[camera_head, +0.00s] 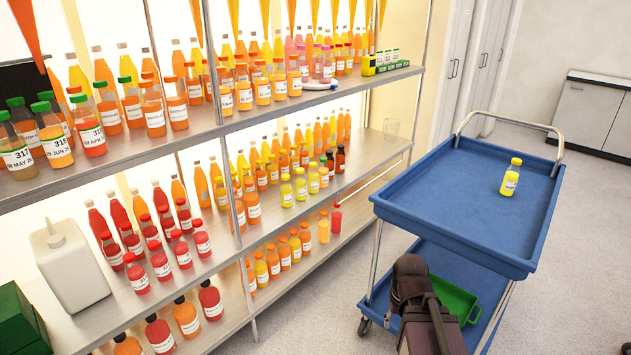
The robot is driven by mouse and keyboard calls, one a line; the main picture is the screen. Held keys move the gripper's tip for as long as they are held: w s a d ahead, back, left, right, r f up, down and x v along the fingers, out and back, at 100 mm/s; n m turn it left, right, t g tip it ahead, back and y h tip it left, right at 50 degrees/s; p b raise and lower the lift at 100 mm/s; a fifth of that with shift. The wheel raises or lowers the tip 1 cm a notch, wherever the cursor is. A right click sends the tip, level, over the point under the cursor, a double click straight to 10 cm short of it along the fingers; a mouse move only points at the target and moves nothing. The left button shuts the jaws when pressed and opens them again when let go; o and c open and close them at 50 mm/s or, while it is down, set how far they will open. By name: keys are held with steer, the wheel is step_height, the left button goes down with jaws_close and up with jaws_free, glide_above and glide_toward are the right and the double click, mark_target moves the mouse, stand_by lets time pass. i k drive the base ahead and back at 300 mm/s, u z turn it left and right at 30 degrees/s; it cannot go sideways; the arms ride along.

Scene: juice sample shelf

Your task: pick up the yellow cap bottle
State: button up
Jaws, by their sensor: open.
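A small bottle of yellow juice with a yellow cap and a white label (510,178) stands upright on the upper tray of the blue cart (460,185). It stands alone, toward the right side of the tray. A few similar yellow bottles (287,192) stand on the middle shelf at the left. A dark part of my arm (418,295) rises at the bottom, in front of the cart. My gripper's fingers do not show in this view.
A metal shelf rack (300,118) full of juice bottles fills the left side. The cart has a raised rim and a metal handle (500,115). A green tray (452,297) lies on its lower deck. Floor is clear between rack and cart.

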mark_target(313, 172)
steer(key=u, duration=0.05)
steer(key=i, duration=1)
steer(key=z, duration=0.05)
